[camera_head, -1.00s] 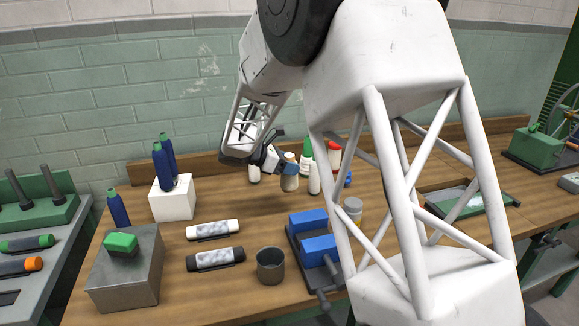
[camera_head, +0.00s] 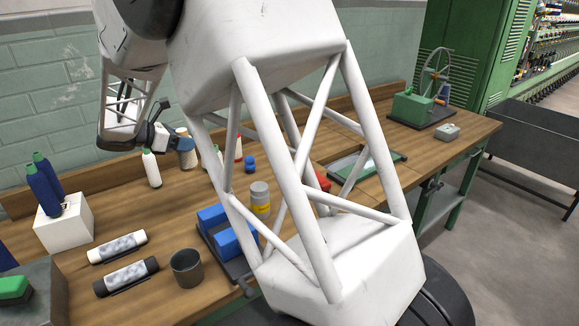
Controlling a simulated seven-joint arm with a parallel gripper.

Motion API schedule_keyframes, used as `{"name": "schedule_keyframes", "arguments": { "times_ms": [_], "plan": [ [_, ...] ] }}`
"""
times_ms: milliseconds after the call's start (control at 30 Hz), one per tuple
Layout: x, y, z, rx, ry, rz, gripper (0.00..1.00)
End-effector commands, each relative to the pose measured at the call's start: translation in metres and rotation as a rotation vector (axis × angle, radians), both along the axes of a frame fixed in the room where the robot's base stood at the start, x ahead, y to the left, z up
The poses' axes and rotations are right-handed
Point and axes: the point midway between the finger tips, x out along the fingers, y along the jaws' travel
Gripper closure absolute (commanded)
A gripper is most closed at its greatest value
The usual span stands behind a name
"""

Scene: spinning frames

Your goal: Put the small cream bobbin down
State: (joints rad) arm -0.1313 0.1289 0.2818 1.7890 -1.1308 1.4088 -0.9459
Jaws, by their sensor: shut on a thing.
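My gripper (camera_head: 179,138) is at the back of the wooden bench, with blue at its end. It is shut on a small cream bobbin (camera_head: 187,156), which hangs upright below the fingers. The fingertips are small and partly hidden at this distance. I cannot tell whether the bobbin's base touches the bench. A white bottle with a green top (camera_head: 151,168) stands just left of the bobbin.
My arm hides part of the bench. A white block (camera_head: 65,222) holds blue bobbins. Bare wood lies in front of the bobbin.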

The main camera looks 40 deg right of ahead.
Motion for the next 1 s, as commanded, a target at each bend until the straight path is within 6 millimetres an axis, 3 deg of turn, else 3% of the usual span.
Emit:
{"name": "schedule_keyframes", "arguments": {
  "times_ms": [200,467,1000],
  "plan": [
    [0.0,-0.001,0.048,0.001,-0.001,-0.002,0.73],
    [0.016,-0.046,0.043,0.004,0.001,-0.022,0.73],
    [0.047,-0.186,0.043,0.009,-0.002,-0.079,0.73]
  ]
}}
